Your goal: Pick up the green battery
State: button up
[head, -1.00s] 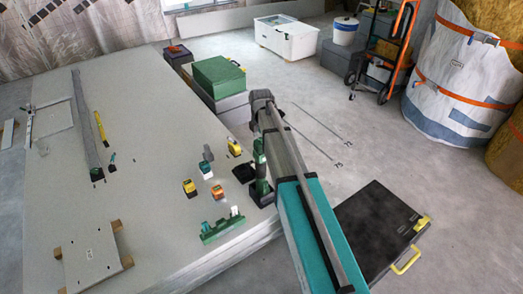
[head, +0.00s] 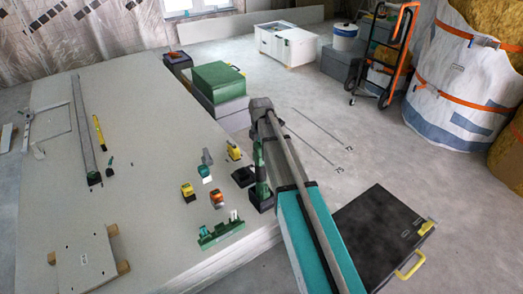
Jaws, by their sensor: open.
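A small battery-like block with a teal-green top and pale lower part (head: 205,174) stands on the large grey panel stack. It looks like the green battery, though it is small in the picture. A yellow block (head: 188,192) and an orange block (head: 217,198) stand close in front of it. A green rack (head: 222,236) with teal pieces on it lies nearer the panel's front edge. My arm reaches over the panel's right edge, with its wrist to the right of these blocks. My gripper's fingers cannot be made out; they seem hidden behind the wrist.
A grey tool (head: 207,156), a yellow device (head: 233,150) and a flat dark object (head: 244,177) lie near the blocks. A green case (head: 218,81) stands beyond the panel. A black case (head: 385,236) lies on the right floor. The panel's middle is mostly clear.

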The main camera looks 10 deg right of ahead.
jog(key=c, duration=1.2)
jog(key=shift+r, duration=0.15)
notch_tip(320, 180, up, 3)
jog(key=p, duration=0.3)
jog(key=shift+f, duration=0.2)
jog(key=s+a+r+p, duration=0.3)
jog(key=s+r+p, duration=0.7)
jog(key=s, duration=0.3)
jog(key=shift+s+a, duration=0.2)
jog(key=shift+s, duration=0.1)
